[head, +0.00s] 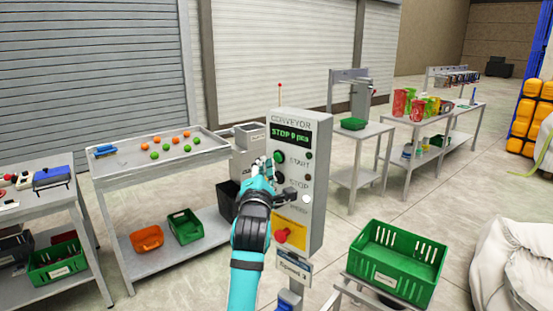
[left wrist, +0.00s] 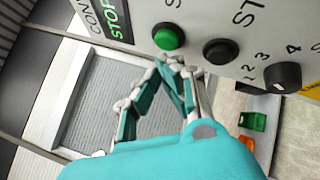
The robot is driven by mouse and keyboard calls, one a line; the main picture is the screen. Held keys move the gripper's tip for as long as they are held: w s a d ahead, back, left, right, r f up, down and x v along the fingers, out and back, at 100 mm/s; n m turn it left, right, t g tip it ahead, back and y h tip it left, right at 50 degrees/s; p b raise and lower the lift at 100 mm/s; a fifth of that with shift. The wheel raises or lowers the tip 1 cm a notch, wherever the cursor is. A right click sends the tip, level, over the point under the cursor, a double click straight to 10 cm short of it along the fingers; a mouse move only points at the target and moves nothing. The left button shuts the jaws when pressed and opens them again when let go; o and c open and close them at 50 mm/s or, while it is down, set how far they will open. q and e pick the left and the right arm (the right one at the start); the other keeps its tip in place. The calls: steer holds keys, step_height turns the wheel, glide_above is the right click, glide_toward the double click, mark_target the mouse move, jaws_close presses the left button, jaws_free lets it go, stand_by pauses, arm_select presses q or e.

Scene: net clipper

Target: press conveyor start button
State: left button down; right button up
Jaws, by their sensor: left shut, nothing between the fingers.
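The grey conveyor control box (head: 316,225) stands upright in the middle of the head view. Its display (head: 290,135) reads STOP with a count after it. The green start button (head: 279,157) is at the upper left of its face, and it also shows in the left wrist view (left wrist: 168,37). A black stop button (left wrist: 220,50) sits beside it there. My left gripper (head: 271,166) is shut and empty in front of the panel. Its fingertips (left wrist: 176,64) are close by the green button in the left wrist view; I cannot tell whether they touch it.
A speed knob (left wrist: 282,76) is on the same panel. A red emergency knob (head: 282,235) on yellow is lower down. A tray table (head: 112,179) with orange and green balls stands left. A green crate (head: 394,277) stands front right. Open floor lies behind it.

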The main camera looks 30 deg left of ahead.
arm_select(q)
steer(key=shift+w, duration=0.2)
steer(key=shift+w+d, duration=0.1)
steer(key=shift+w, duration=0.15)
